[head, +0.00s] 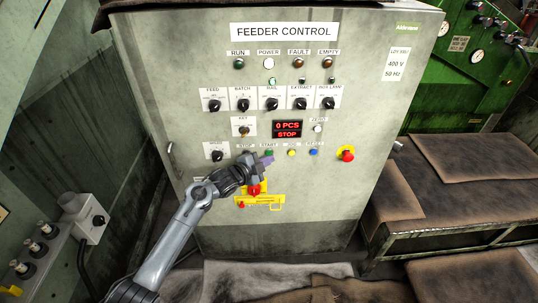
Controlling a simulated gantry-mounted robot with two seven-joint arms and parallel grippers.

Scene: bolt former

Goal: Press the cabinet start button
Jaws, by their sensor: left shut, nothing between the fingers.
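The grey feeder control cabinet (330,205) stands in the middle of the head view. In its lower button row, a small green button (268,153) sits under the START label, partly hidden by my gripper. My left gripper (268,160) is shut and empty, with its fingertips right at this button. I cannot tell whether they touch it. The red display (287,129) reads 0 PCS and STOP. My right gripper is not in view.
A yellow button (291,153) and a blue button (313,152) sit to the right in the same row. A red emergency stop (346,154) is further right. A red rotary switch with a yellow bracket (270,200) is below my gripper.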

